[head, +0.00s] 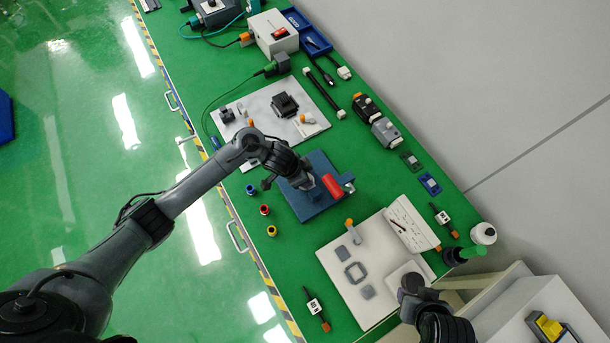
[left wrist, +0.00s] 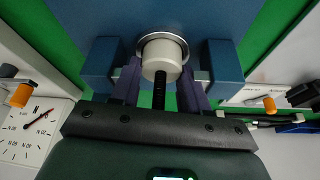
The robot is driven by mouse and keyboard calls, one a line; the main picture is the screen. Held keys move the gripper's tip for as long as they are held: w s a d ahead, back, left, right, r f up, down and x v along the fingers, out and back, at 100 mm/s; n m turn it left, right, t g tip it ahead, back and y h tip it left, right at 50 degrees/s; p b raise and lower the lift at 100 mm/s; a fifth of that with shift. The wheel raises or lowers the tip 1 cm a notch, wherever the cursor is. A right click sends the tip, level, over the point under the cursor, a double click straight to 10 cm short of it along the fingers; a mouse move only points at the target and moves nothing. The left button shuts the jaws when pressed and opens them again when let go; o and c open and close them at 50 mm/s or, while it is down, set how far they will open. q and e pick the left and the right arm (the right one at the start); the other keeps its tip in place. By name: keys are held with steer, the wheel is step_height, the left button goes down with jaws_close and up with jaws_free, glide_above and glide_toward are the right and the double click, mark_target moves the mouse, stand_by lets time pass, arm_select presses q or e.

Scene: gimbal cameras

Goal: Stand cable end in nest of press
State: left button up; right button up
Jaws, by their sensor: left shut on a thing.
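The blue press (head: 317,205) with a red cylinder (head: 332,186) stands on the green bench in the head view. My left gripper (head: 306,183) is over it. In the left wrist view the left gripper (left wrist: 161,85) is shut on the cable end (left wrist: 162,62), a cream cylinder with a black cable (left wrist: 159,92) between the fingers. The cable end overlaps a silver ring, the nest (left wrist: 162,43), between two blue blocks of the press (left wrist: 220,70). I cannot tell whether it is inside the ring or just before it. My right gripper (head: 412,287) is by the white board, its jaws unclear.
A white board (head: 335,262) with grey parts lies to the right of the press. Another pale board (head: 285,125) with black parts lies beyond it. Red (head: 264,210), yellow (head: 272,231) and blue (head: 250,190) small cups stand at the bench's left edge. A white bottle (head: 483,234) stands at the right.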

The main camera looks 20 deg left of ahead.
arm_select(q)
steer(key=shift+f, duration=0.1)
steer(key=o, duration=0.8)
steer(key=shift+o, duration=0.2)
